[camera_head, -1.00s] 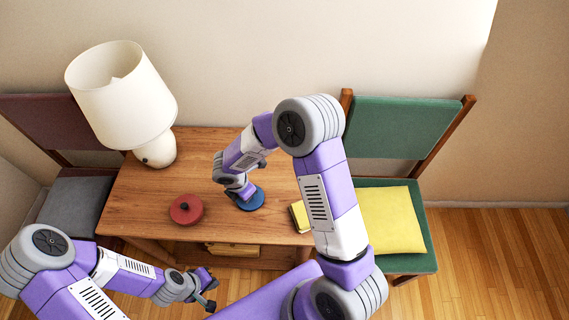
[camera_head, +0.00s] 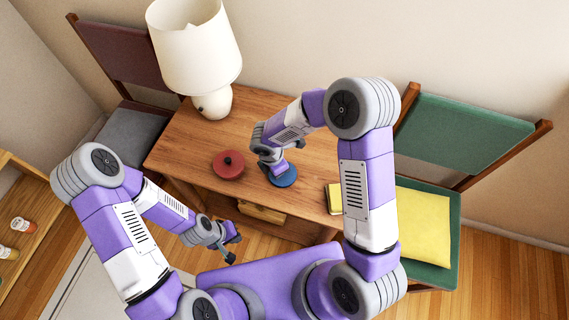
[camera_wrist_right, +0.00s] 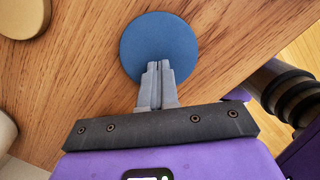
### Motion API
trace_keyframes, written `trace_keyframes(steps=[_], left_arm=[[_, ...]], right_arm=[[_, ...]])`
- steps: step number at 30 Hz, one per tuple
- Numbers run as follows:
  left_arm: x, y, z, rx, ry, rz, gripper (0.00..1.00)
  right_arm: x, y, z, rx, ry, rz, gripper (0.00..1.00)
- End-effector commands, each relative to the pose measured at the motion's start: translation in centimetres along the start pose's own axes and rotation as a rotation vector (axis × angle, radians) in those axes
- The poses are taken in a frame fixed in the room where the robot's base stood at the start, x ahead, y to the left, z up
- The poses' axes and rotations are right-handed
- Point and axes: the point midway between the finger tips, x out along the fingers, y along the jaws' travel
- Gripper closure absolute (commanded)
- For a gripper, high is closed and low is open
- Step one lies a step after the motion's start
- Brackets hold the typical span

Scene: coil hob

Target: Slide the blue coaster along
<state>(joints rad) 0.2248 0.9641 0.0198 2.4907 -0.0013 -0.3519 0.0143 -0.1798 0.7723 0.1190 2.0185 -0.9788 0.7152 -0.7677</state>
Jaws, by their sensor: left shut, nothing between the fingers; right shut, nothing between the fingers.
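The blue coaster (camera_head: 284,176) lies flat on the wooden table (camera_head: 210,150), near its front edge. It also shows in the right wrist view (camera_wrist_right: 160,42), a round disc just ahead of my fingers. My right gripper (camera_wrist_right: 160,68) is shut with nothing between its fingers, and its tips overlap the near part of the coaster. I cannot tell whether they press on it. In the head view the right hand partly covers the coaster. My left gripper (camera_head: 232,247) is shut and empty, low in front of the table and away from the coaster.
A red round lidded thing (camera_head: 228,166) sits left of the coaster. A white lamp (camera_head: 200,60) stands at the back left. A yellow block (camera_head: 334,197) lies at the table's right end. A green chair (camera_head: 460,135) with a yellow cushion (camera_head: 420,225) stands at the right.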

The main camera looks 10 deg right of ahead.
Motion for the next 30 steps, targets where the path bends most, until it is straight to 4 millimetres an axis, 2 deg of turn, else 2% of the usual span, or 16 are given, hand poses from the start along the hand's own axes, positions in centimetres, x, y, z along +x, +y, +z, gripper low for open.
trace_keyframes(steps=[9,15,21,30], left_arm=[[-0.3,0.1,0.0,0.0,0.0,0.0,1.0],[-0.4,0.1,0.0,0.0,0.0,0.0,1.0],[-0.4,0.2,0.0,0.0,0.0,0.0,1.0],[-0.4,0.2,0.0,0.0,0.0,0.0,1.0]], right_arm=[[-1.2,0.1,-6.9,-0.007,-0.003,0.002,1.0],[-1.7,0.2,-10.0,-0.004,-0.003,0.002,1.0],[-1.9,0.2,-11.0,0.0,-0.004,0.002,1.0],[-1.9,0.2,-11.1,0.0,-0.004,0.002,1.0]])
